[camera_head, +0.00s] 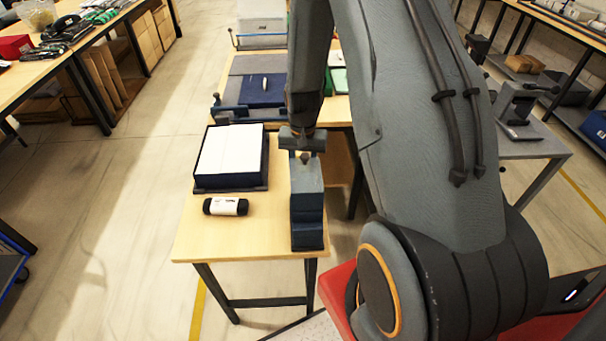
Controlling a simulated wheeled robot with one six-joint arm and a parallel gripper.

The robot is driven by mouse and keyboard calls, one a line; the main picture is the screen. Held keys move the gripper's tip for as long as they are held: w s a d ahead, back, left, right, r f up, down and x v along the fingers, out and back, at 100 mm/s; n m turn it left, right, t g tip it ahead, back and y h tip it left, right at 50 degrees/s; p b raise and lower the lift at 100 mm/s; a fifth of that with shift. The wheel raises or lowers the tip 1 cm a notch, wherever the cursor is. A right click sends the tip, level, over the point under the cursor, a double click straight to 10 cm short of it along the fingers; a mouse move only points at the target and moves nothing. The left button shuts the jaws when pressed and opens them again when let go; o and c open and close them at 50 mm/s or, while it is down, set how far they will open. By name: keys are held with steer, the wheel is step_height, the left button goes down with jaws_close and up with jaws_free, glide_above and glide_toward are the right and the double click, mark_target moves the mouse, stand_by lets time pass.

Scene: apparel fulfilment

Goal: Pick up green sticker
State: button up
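I cannot make out a green sticker for certain. A small green patch (328,82) shows on the far table, beside a pale sheet (338,80), partly hidden by my arm. My gripper (304,156) hangs at the end of my arm, pointing down, over or just behind the top of a blue-grey block-shaped device (306,205). Its fingers are too small and dark to tell whether they are open or shut, or whether they touch the device.
A dark blue box with a white top (230,152) and a black roll with a white label (226,207) lie on the near wooden table (225,243). A dark blue folded item (262,90) lies behind. Clear wood surrounds the roll. A grey side table (540,146) stands right.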

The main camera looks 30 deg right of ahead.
step_height(320, 180, up, 24)
steer(key=s+a, duration=0.1)
steer(key=s, duration=0.1)
steer(key=shift+s+f, duration=0.25)
steer(key=shift+s, duration=0.15)
stand_by(1.0)
steer(key=shift+s, duration=0.1)
